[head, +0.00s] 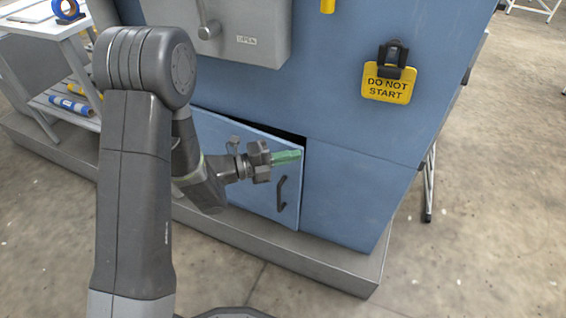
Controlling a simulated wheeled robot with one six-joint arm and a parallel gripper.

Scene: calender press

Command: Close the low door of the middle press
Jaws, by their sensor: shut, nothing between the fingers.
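The low door (255,199) is a blue panel on the lower front of the blue press (352,190). It stands slightly ajar, with a dark gap along its top and right edges. A dark handle (281,194) is near its right edge. My gripper (288,156) has green fingertips and is shut and empty. It is in front of the door's upper right corner, above the handle; I cannot tell whether it touches the panel. My arm hides the door's left part.
A yellow "DO NOT START" tag (387,90) with a black clasp hangs on the press. A grey plinth (338,272) juts out below the door. A white table (42,22) with rolls on its shelf stands at left. The concrete floor at right is mostly clear.

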